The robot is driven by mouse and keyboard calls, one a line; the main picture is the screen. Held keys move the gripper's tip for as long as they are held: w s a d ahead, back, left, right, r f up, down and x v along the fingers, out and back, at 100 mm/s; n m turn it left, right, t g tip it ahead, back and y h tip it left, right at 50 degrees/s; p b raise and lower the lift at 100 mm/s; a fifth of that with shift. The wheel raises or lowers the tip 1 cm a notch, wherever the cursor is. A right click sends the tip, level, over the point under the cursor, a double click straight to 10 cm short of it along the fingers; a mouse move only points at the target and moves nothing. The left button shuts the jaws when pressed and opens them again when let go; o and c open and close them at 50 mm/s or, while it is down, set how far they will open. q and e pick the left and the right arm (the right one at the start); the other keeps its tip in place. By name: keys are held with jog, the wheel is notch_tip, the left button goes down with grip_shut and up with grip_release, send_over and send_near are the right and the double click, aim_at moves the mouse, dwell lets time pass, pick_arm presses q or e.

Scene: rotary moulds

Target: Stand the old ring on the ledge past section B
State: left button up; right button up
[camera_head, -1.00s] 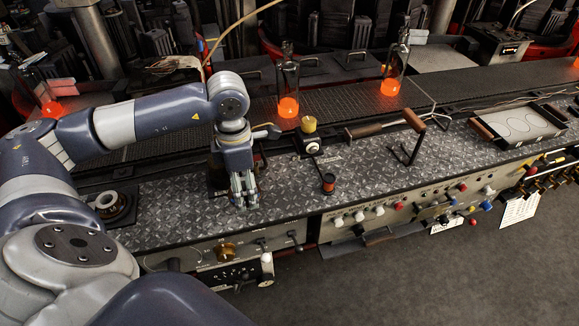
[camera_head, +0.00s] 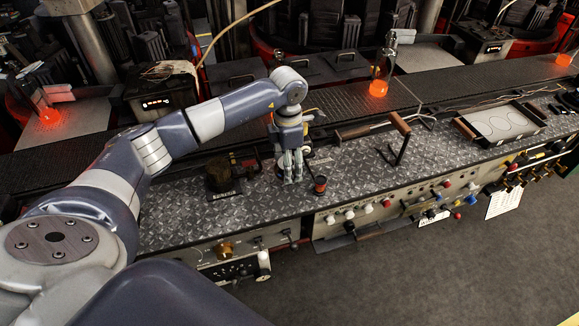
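My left gripper (camera_head: 292,180) points down over the patterned metal ledge (camera_head: 345,205), just left of a small dark spool with an orange-red top (camera_head: 320,184). Its fingers look close together; I cannot tell whether they are shut or hold anything. I cannot make out the old ring for certain. My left arm covers the ledge's left end, where a pale ring on a dark round base showed earlier. A dark cylinder on a labelled block (camera_head: 222,178) stands left of the gripper. No section B marking is legible. My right gripper is not in view.
A bent rod stand with a wooden handle (camera_head: 400,124) and a tray with round outlines (camera_head: 502,122) lie to the right. The conveyor (camera_head: 350,98) behind carries a glowing orange bottle (camera_head: 378,88). Knobs (camera_head: 355,209) line the front panel. Bare ledge shows right of the spool.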

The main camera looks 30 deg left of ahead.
pick_arm(q)
jog(key=shift+w+d, duration=0.1)
jog(key=shift+w, duration=0.2)
notch_tip(320, 180, down, 3)
jog(key=shift+s+r+p, duration=0.1)
jog(key=shift+p, duration=0.9)
jog(key=shift+f, duration=0.45)
jog(key=o, duration=1)
jog(key=shift+c, duration=0.2)
jog(key=shift+o, duration=0.2)
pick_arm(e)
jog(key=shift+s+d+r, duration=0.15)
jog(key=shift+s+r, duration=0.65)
